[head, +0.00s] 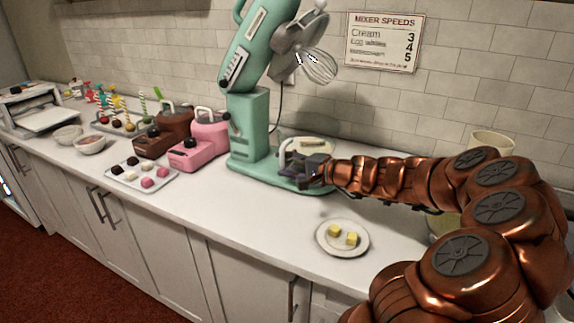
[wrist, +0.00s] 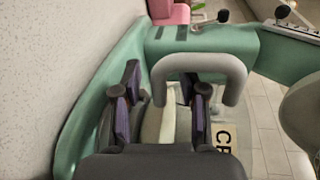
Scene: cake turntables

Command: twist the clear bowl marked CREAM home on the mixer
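The green mixer (head: 249,125) stands at the back of the counter, its head tilted up with the whisk (head: 318,66) clear of the base. The clear bowl is hard to make out on the mixer's base; its pale handle (head: 283,152) and a label (head: 314,145) show.
A plate with yellow cubes (head: 342,250) sits at the counter's front. Pink (head: 208,135) and brown (head: 175,122) machines and a sweets tray (head: 122,178) stand left. A wall sign (head: 384,40) lists Cream 3. A cream-coloured container (head: 491,142) stands right.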

